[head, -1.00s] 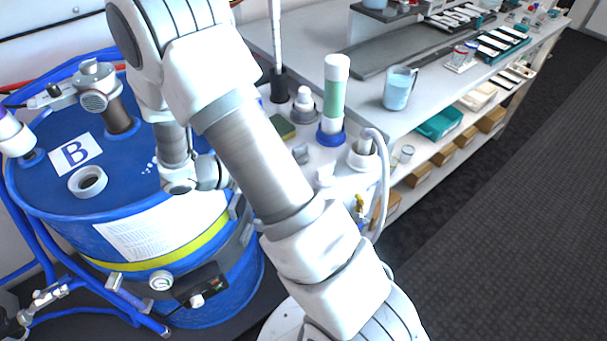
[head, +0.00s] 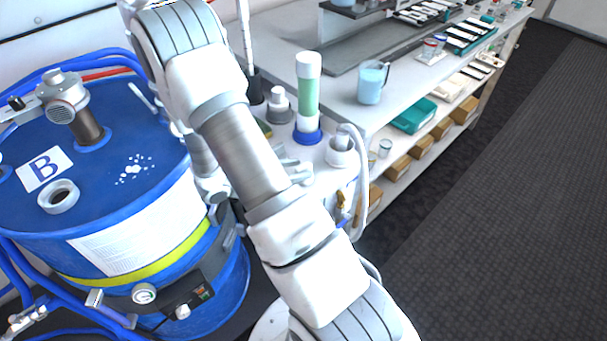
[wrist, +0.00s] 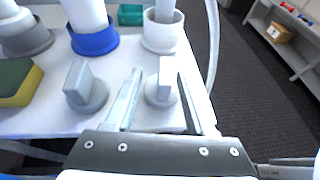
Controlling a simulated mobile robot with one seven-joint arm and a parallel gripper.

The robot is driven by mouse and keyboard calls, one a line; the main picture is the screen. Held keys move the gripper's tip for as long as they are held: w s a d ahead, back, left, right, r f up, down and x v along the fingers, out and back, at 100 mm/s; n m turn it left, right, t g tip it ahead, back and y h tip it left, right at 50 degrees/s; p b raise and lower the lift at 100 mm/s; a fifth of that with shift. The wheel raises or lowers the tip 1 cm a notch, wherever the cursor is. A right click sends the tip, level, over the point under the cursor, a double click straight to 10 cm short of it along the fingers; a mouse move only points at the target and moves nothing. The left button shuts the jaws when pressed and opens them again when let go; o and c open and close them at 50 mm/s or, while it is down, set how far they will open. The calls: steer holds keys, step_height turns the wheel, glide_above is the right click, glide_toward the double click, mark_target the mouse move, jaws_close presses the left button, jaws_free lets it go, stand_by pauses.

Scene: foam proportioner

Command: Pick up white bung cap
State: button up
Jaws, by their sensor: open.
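In the wrist view, a white bung cap (wrist: 161,92) with an upright flat grip stands on the white bench top. My gripper (wrist: 159,74) is open, with one finger on each side of the cap; I cannot tell whether either finger touches it. A grey cap (wrist: 86,88) of similar shape stands to the left, outside the fingers. In the head view, my arm crosses the middle and hides much of the bench near the caps, so the white cap is not clear there.
A green-and-white tube in a blue base (head: 307,134) and a white cup with a hose (head: 341,154) stand behind the caps. A green-yellow sponge (wrist: 15,82) lies at left. The blue drum (head: 115,215) has an open bung hole (head: 58,196). A beaker (head: 372,82) stands farther back.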

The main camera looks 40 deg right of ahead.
steer(key=x, duration=0.5)
steer(key=shift+s, duration=0.25)
steer(key=shift+c, duration=0.3)
jaws_close()
